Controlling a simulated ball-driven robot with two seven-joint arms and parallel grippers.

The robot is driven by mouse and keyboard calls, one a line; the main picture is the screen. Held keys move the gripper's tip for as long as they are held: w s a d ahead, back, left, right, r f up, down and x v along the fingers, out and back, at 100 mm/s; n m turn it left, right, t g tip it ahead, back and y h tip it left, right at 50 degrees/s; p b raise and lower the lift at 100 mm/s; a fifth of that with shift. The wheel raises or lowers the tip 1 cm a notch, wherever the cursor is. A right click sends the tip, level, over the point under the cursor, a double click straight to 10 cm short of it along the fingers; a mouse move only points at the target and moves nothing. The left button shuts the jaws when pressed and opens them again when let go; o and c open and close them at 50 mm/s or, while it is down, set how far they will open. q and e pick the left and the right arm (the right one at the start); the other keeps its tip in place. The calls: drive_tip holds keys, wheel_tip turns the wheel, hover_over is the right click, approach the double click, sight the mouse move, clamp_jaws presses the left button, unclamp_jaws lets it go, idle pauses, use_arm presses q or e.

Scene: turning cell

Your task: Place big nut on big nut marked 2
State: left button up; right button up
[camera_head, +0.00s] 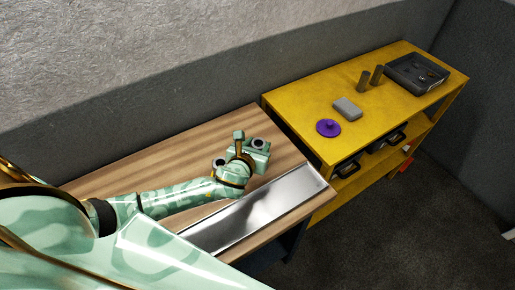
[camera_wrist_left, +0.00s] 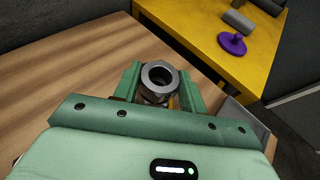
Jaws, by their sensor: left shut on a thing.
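A big grey hex nut (camera_wrist_left: 159,77) with a dark round hole sits between the two green fingers in the left wrist view. It also shows in the head view (camera_head: 258,143). My left gripper (camera_head: 253,148) is shut on this nut over the wooden table. Something grey shows just under the nut in the wrist view, but I cannot tell whether it is a second nut. Another grey ring-shaped thing (camera_head: 218,162) shows beside my left wrist, partly hidden by it. No mark 2 is readable. My right gripper is not in view.
The wooden table (camera_head: 135,172) has a shiny metal strip (camera_head: 262,207) along its front.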

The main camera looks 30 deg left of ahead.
use_arm(q)
drive_tip(key=shift+f, duration=0.2)
drive_tip(key=o, duration=0.7)
drive_tip(key=shift+f, duration=0.1)
drive_tip(key=o, duration=0.4)
drive_tip(key=shift+r, duration=0.2)
drive_tip(key=p+v, duration=0.2)
drive_tip(key=v, duration=1)
